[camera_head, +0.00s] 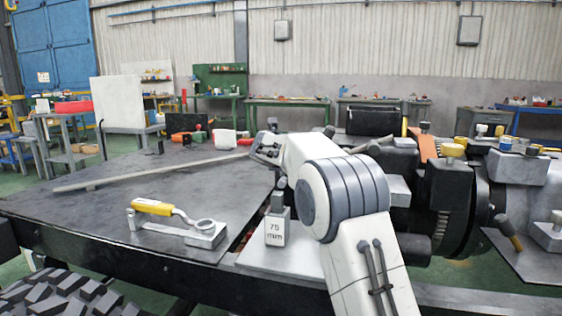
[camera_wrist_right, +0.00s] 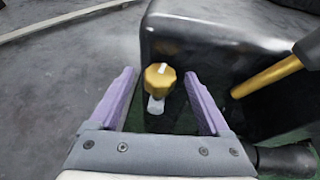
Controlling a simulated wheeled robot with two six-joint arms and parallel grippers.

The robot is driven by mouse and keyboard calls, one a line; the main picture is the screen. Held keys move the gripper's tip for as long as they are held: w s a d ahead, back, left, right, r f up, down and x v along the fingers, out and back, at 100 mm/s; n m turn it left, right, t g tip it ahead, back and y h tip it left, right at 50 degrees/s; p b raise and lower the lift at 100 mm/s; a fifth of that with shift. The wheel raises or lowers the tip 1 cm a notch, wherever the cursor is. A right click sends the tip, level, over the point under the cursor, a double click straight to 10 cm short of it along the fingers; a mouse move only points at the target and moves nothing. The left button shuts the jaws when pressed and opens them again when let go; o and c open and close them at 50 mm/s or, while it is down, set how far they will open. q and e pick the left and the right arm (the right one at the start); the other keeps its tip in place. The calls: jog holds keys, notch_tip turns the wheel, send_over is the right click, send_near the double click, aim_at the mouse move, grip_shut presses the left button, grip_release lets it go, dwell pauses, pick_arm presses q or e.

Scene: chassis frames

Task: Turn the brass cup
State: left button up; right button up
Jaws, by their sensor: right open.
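A brass cup (camera_wrist_right: 160,75), faceted like a knob and with a white mark on top, shows in the right wrist view. It sits at the left end of a dark block, with a pale piece just below it. My right gripper (camera_wrist_right: 160,86) is open, its two purple fingers either side of the cup with visible gaps. Nothing is held. In the head view my right arm reaches up and to the left, and I cannot make out its fingertips or this cup. My left gripper is not in view.
A brass rod (camera_wrist_right: 266,75) with a dark grip lies right of the cup. In the head view, a yellow-handled clamp (camera_head: 155,208) and a "75 mm" block (camera_head: 277,228) stand left of my arm. Dark machinery with another brass knob (camera_head: 452,150) crowds the right. The dark tabletop (camera_head: 90,210) has free room.

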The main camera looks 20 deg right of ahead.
jog(key=shift+w+d+f, duration=0.1)
jog(key=shift+w, duration=0.05)
jog(key=shift+c, duration=0.3)
grip_shut()
jog(key=shift+m+g+h+p, duration=0.3)
jog(key=shift+p, duration=0.25)
jog(key=m+g+h+p, duration=0.1)
jog(key=m+g+p, duration=0.1)
jog(key=p, duration=0.5)
jog(key=m+g+h+p, duration=0.2)
jog(key=p, duration=0.5)
jog(key=a+m+g+h+p, duration=0.1)
jog(key=m+h+p, duration=0.1)
jog(key=p, duration=0.5)
jog(key=shift+w+r+m+g+p, duration=0.25)
jog(key=shift+w+m+g+p, duration=0.15)
jog(key=shift+f+h+p, duration=0.2)
jog(key=shift+h+p, duration=0.1)
jog(key=shift+p, duration=0.6)
jog(key=shift+o, duration=0.3)
grip_release()
